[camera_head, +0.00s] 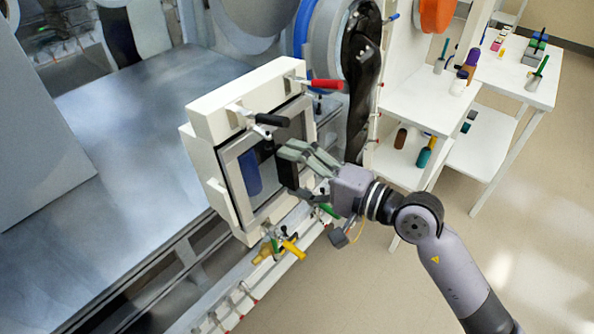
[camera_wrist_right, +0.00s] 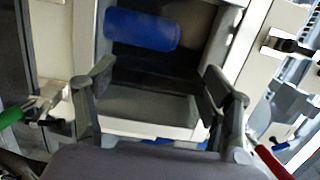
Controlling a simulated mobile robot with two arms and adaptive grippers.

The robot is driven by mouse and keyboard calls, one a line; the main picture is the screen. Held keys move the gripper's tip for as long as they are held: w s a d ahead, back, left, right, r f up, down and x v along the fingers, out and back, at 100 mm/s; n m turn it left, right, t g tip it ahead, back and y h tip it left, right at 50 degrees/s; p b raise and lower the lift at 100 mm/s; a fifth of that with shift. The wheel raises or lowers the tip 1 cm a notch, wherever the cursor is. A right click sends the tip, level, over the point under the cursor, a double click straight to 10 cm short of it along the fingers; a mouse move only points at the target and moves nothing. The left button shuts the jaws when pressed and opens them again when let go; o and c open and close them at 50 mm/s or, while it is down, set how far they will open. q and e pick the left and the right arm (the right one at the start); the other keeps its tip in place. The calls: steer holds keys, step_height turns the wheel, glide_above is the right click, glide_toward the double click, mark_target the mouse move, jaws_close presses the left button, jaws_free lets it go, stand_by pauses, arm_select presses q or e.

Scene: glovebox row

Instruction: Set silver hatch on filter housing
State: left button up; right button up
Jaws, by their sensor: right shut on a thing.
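The filter housing (camera_head: 205,168) is a white box on the front of the grey cabinet, left of centre in the head view. The silver hatch (camera_head: 236,192) is a metal frame at the housing's front face, with a dark middle and a black handle block (camera_head: 287,168). A blue cylinder (camera_head: 250,173) shows within the frame; it also shows in the wrist view (camera_wrist_right: 140,30). My right gripper (camera_head: 292,165) is at the handle, shut on the hatch; its fingers stand wide apart in the wrist view. Whether the hatch touches the housing all round, I cannot tell. My left gripper is not in view.
Clamps with a black handle (camera_head: 272,120) and a red handle (camera_head: 322,84) stand at the housing's top, and a yellow handle (camera_head: 293,249) is below. White shelves (camera_head: 410,95) with bottles stand to the right. The floor at lower right is clear.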

steer(key=shift+w+a+r+b, duration=0.1)
steer(key=shift+w+a+b, duration=0.05)
steer(key=shift+a+b, duration=0.15)
stand_by(0.5)
steer(key=o, duration=1.8)
